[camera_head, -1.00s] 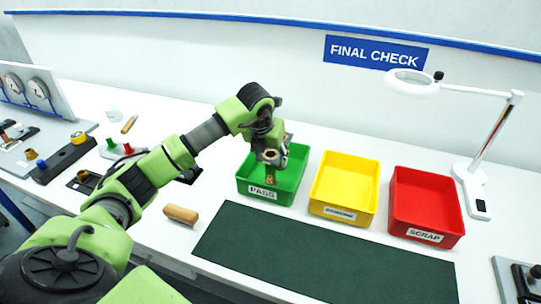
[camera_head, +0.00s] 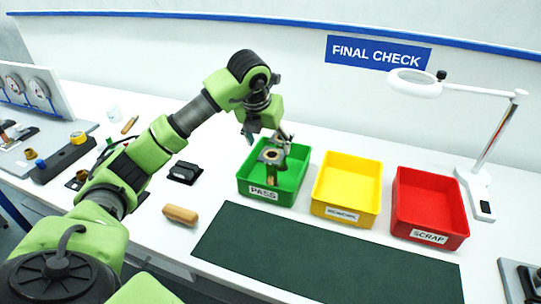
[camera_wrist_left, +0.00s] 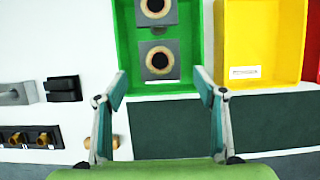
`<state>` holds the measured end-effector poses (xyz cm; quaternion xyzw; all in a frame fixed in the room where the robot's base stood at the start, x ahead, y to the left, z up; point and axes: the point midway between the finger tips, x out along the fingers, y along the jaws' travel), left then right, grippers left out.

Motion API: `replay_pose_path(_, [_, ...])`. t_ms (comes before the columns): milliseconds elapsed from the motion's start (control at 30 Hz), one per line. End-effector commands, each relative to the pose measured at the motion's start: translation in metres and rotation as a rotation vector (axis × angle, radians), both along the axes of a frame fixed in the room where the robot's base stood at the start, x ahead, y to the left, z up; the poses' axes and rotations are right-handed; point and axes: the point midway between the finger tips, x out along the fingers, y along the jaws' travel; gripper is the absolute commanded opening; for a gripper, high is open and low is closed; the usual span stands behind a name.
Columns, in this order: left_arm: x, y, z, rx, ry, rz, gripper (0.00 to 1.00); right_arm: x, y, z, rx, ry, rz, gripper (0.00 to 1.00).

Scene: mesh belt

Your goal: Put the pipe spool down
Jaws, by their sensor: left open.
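The pipe spool (camera_head: 271,157), with a grey square flange and a tan ring around a dark hole, stands in the green PASS bin (camera_head: 243,184). In the left wrist view, two such flanges show in the bin, one (camera_wrist_left: 158,61) nearer and one (camera_wrist_left: 156,11) farther. I cannot tell whether they belong to one spool or two. My left gripper (camera_head: 284,136) is open and empty, above the rear of the green bin. In the left wrist view its fingers (camera_wrist_left: 161,82) are wide apart, with the nearer flange beyond them. My right gripper is not in view.
A yellow bin (camera_head: 346,187) and a red SCRAP bin (camera_head: 430,205) stand to the right. A dark green mat (camera_head: 320,250) lies in front. A magnifier lamp (camera_head: 474,188) stands at far right. A tan cylinder (camera_head: 180,214) and a black block (camera_head: 184,172) lie left of the green bin.

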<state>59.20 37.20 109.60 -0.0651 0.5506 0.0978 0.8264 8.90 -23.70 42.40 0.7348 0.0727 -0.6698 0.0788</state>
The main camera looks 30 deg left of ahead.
Motion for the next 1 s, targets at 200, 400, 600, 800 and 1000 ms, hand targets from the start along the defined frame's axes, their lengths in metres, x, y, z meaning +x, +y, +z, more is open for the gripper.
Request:
replay_pose_path(200, [-0.012, -0.003, 0.031, 0.0, -0.002, 0.0, 0.64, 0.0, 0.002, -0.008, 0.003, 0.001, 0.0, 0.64])
replay_pose_path(400, [-0.016, -0.004, 0.039, 0.002, 0.001, 0.001, 0.64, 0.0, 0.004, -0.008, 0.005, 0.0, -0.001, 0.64])
replay_pose_path(600, [-0.016, -0.004, 0.039, 0.001, 0.001, 0.0, 0.64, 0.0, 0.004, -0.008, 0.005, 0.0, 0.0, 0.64])
replay_pose_path(800, [-0.016, -0.004, 0.039, 0.001, 0.001, 0.0, 0.64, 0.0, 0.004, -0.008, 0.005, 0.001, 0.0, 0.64])
replay_pose_path(1000, [-0.016, -0.004, 0.053, 0.001, 0.0, 0.0, 0.64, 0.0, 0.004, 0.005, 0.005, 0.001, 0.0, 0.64])
